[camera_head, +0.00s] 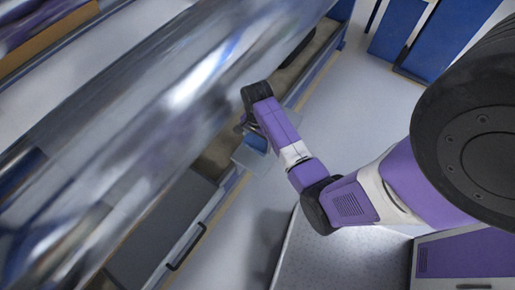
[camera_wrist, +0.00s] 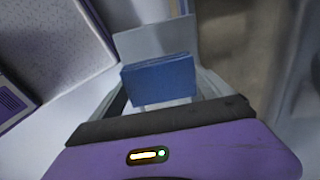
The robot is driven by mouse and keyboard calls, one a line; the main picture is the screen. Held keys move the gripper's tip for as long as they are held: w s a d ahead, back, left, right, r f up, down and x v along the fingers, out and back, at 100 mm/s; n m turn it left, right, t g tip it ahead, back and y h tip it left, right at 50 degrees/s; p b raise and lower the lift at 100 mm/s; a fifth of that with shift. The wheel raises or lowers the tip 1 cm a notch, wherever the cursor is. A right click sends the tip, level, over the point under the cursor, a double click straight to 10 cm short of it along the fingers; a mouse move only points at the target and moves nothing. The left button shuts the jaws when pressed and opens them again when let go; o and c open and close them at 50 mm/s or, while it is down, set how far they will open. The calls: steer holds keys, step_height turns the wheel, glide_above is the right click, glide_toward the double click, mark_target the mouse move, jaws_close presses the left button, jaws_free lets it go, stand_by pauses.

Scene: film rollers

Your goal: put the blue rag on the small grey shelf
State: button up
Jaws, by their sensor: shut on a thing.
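The blue rag (camera_wrist: 160,82) shows in the wrist view as a folded block between the fingers of my gripper (camera_wrist: 163,98). My gripper is shut on it. In the head view a small part of the rag (camera_head: 257,143) shows beside my gripper (camera_head: 247,127). The small grey shelf (camera_wrist: 150,40) appears as a pale grey plate just beyond the rag in the wrist view. In the head view the shelf (camera_head: 250,160) juts from the machine's side below the rag. I cannot tell whether the rag touches it.
A large shiny film roller (camera_head: 160,100) runs diagonally across the left of the head view, close to my gripper. A grey cabinet (camera_head: 160,225) with a black handle stands below it. Blue panels (camera_head: 440,40) stand at the upper right. The floor (camera_head: 350,110) between is clear.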

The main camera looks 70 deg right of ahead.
mark_target(258, 148)
step_height(258, 148, down, 6)
steer(key=shift+r+b, duration=0.1)
steer(key=shift+b, duration=0.35)
steer(key=o, duration=0.9)
steer(key=shift+r, duration=0.1)
